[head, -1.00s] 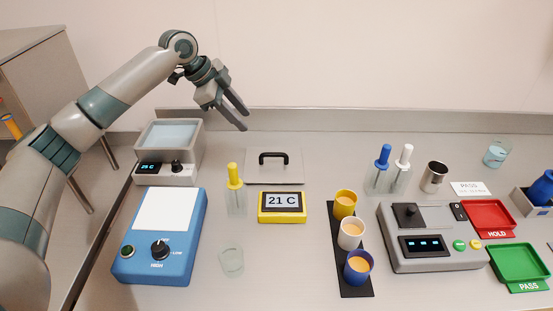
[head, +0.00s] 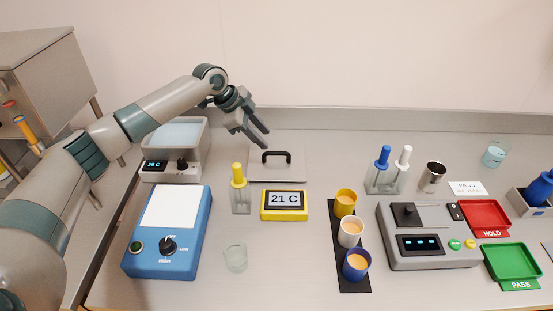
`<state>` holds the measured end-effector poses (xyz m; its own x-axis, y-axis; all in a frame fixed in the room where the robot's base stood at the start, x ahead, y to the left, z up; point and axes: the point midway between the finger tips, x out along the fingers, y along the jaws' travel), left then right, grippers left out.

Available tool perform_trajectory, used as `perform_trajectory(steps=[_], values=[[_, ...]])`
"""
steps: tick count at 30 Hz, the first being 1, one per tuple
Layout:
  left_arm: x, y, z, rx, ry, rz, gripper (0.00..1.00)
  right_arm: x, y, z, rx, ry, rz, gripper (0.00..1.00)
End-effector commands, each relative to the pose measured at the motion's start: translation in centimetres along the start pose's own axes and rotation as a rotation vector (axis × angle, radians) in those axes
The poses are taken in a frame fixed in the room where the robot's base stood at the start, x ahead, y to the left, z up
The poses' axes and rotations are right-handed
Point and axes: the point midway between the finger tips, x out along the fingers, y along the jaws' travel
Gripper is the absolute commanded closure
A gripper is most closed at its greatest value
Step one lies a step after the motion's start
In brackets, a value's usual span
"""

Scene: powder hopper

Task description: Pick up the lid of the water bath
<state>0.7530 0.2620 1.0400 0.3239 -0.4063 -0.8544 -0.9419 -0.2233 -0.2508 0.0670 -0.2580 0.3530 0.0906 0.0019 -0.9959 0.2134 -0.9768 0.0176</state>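The lid (head: 290,172) is a flat grey plate with a black arched handle (head: 276,154), lying on the bench just right of the water bath. The water bath (head: 172,168) is a grey box with an open top, pale blue water and a display reading 25 C. My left gripper (head: 261,139) is open and empty, its two fingers pointing down and right, just above and behind the lid's handle. It does not appear to touch the handle. My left arm passes over the back of the bath. My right gripper is not in view.
A yellow thermometer reading 21 C (head: 284,205) and a yellow-topped dropper bottle (head: 239,189) stand in front of the lid. A blue hotplate (head: 168,232) is at front left. Cups on a black strip (head: 353,278) stand to the right. The wall is close behind.

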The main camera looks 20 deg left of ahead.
Motion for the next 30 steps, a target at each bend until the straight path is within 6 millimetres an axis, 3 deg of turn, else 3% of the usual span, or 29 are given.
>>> perform_trajectory(steps=[6,20,30], values=[[2.5,0.1,-0.1,0.000,0.000,0.002,0.65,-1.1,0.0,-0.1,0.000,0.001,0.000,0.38],[3.1,0.1,0.0,0.000,0.000,0.001,0.65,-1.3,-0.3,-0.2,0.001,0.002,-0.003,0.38],[5.7,0.4,0.2,-0.002,-0.001,0.003,0.65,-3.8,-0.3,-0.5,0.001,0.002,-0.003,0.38]])
